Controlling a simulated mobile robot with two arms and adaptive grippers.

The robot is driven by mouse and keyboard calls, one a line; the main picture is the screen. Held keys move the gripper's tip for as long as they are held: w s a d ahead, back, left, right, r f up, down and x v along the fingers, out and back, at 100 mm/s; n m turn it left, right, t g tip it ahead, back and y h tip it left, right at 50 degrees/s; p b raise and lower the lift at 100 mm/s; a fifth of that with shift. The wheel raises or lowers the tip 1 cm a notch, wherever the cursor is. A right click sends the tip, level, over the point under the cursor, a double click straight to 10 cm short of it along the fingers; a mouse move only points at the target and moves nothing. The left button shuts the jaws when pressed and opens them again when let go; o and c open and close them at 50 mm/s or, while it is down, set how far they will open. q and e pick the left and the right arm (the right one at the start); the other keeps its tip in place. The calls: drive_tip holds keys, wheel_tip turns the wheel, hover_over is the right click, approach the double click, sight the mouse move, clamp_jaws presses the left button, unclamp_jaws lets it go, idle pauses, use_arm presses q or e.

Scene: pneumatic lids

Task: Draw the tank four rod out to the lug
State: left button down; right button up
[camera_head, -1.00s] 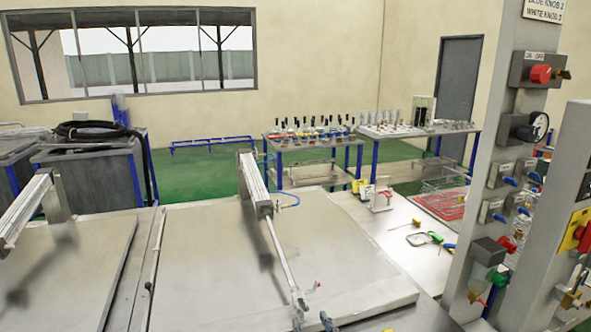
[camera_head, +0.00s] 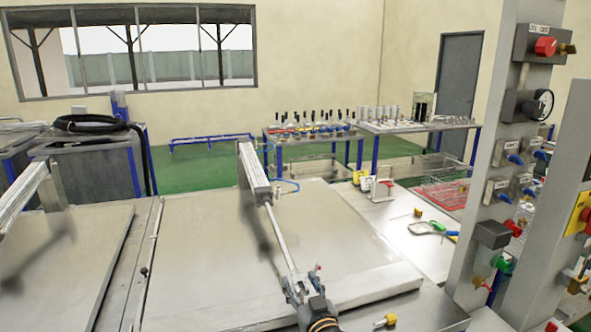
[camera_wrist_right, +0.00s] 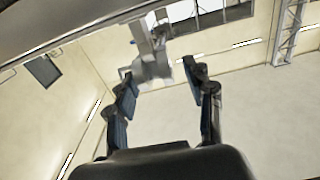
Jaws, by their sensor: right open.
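The tank rod (camera_head: 277,236) is a thin pale bar reaching from its grey cylinder (camera_head: 252,172) down across the flat grey lid (camera_head: 350,255). My right gripper (camera_head: 305,282) is at the rod's near end, over the lid's front edge. Its fingers stand apart; the dark wrist below hides part of the lid edge. A small red-tipped fitting (camera_head: 318,267) shows beside the fingers; I cannot tell whether it is the lug. In the right wrist view a grey rod end (camera_wrist_right: 152,66) shows beyond and between the open fingers (camera_wrist_right: 160,85); contact is unclear. My left gripper is out of view.
A second lid (camera_head: 60,260) with its own cylinder (camera_head: 25,190) lies at left. A control column (camera_head: 490,180) with valves and a gauge (camera_head: 534,103) stands at right.

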clamp_jaws()
drive_tip(key=shift+w+a+r, duration=0.1)
drive_tip(key=shift+w+r, duration=0.1)
drive_tip(key=shift+w, duration=0.15)
unclamp_jaws()
drive_tip(key=shift+s, duration=0.1)
drive_tip(key=shift+f, duration=0.1)
drive_tip(key=shift+s+d+p, duration=0.2)
drive_tip(key=shift+s+p, duration=0.25)
drive_tip(key=shift+p, duration=0.05)
drive_tip(key=p+v, duration=0.3)
drive_tip(key=v, duration=0.2)
drive_tip(key=shift+f, duration=0.1)
